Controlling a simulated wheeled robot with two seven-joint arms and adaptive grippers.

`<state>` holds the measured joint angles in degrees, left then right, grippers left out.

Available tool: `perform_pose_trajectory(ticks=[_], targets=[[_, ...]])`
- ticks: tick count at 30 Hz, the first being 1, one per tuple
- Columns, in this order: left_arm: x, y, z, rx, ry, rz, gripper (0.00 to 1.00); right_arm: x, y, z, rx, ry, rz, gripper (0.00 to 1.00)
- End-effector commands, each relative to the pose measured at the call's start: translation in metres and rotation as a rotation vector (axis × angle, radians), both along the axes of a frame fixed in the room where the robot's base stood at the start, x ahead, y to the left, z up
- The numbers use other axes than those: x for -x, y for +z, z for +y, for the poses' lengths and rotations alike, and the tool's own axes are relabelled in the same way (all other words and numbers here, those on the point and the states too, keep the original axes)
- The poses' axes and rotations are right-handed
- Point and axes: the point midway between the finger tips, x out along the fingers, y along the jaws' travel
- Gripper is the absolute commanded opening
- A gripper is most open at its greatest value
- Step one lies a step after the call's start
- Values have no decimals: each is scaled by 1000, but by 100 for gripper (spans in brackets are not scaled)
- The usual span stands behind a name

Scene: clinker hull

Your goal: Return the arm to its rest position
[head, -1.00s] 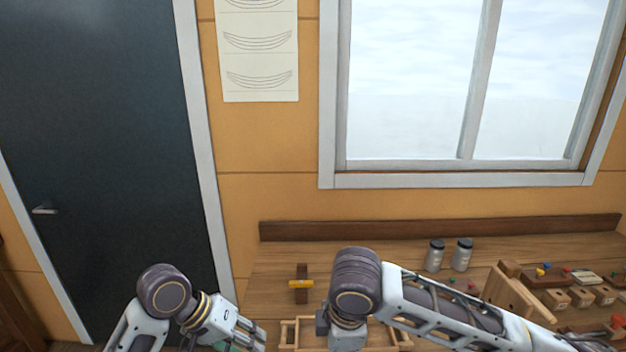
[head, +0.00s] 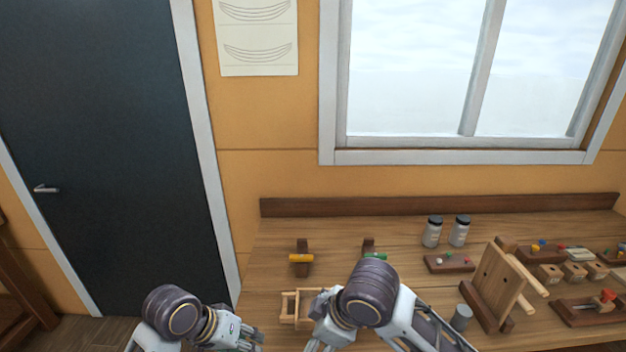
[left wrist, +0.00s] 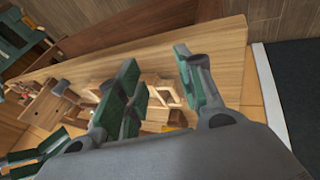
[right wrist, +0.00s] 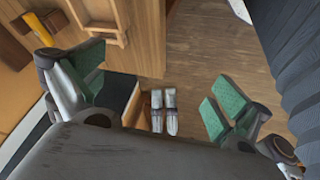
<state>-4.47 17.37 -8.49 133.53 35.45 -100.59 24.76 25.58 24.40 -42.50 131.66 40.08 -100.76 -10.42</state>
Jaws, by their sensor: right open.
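My right gripper (head: 318,342) is low in the head view, by the front of the bench. In the right wrist view its green-padded fingers (right wrist: 160,95) are wide apart, with nothing held between them. My left gripper (head: 250,338) is at the bottom of the head view, left of the right one. In the left wrist view its fingers (left wrist: 160,90) stand apart, and the gap looks empty. The bench (head: 400,250) lies beyond both grippers. My right wrist and forearm hide part of it.
A small wooden frame (head: 290,308) is close to my right gripper. A holder with a yellow bar (head: 301,258) stands behind it. Two jars (head: 432,232), an upright board (head: 497,283) and a grey cylinder (head: 461,318) are to the right. A dark door (head: 100,150) is at left.

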Motion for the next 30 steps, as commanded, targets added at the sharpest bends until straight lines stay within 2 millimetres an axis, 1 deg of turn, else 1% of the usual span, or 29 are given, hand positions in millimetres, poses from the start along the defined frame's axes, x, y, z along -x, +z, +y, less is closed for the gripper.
perform_pose_trajectory(ticks=[6, 14, 23, 30], targets=[[9, -15, 4, -33, 1, -14, 37, 1, -10, -4, -64, -102, 19, 100], [20, -31, 11, -79, 1, -32, 37, 1, -24, -18, -121, -238, 42, 100], [35, -47, 21, -137, -2, -47, 37, 3, -46, -43, -162, -410, 74, 100], [47, -59, 30, -188, -7, -55, 37, 9, -68, -71, -171, -557, 102, 100]])
